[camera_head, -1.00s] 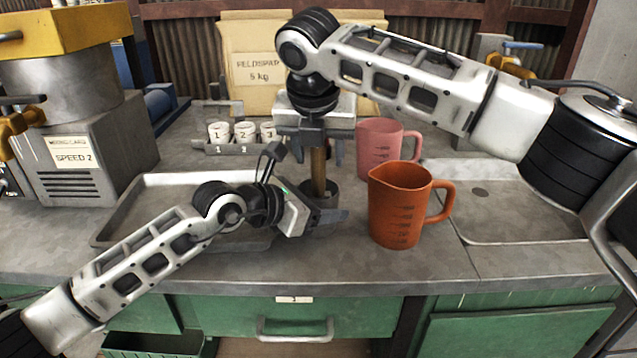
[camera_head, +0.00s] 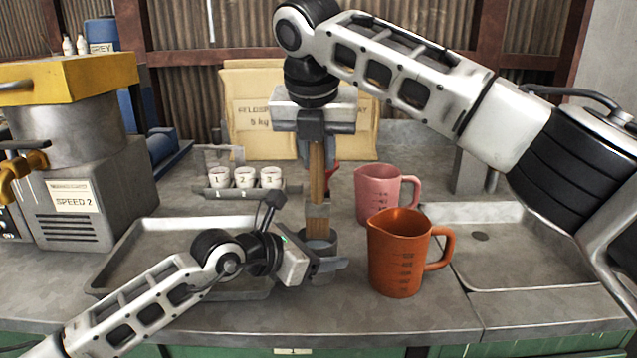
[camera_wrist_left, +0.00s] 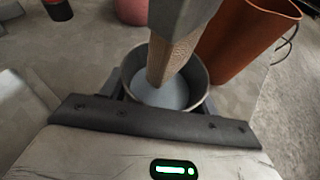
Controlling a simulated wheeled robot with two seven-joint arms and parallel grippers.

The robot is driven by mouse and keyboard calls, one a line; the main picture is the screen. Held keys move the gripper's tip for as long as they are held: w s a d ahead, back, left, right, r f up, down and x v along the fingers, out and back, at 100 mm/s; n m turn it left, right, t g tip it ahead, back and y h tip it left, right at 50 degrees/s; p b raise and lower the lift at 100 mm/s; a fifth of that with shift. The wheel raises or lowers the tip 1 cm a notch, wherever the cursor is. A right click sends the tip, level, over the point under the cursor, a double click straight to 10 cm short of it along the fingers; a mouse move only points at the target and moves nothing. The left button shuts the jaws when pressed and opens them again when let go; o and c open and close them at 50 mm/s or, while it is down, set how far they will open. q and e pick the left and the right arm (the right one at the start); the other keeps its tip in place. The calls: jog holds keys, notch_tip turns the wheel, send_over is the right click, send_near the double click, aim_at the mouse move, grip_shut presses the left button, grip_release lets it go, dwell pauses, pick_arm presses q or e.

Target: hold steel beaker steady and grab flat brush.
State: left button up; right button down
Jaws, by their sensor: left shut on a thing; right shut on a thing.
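The steel beaker (camera_head: 321,243) stands upright on the bench, with my left gripper (camera_head: 328,264) shut around it low down. In the left wrist view the beaker (camera_wrist_left: 206,88) shows its open rim and a pale grey-blue inside. The flat brush (camera_head: 317,172) is upright, wooden handle up. My right gripper (camera_head: 316,130) is shut on the top of its handle. The brush's grey ferrule is above the rim; its tan bristles (camera_wrist_left: 172,58) point down into the beaker opening. How far they reach inside is hard to tell.
An orange jug (camera_head: 395,262) stands close right of the beaker, with a pink jug (camera_head: 378,195) behind it. A metal tray (camera_head: 135,238) lies left under my left arm. Small numbered cups (camera_head: 245,177) and a feldspar sack (camera_head: 245,80) are behind.

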pick_arm(q)
jog(key=o, duration=1.2)
pick_arm(e)
notch_tip(320, 180, up, 2)
jog(key=shift+r, duration=0.1)
pick_arm(q)
jog(key=shift+o, duration=0.2)
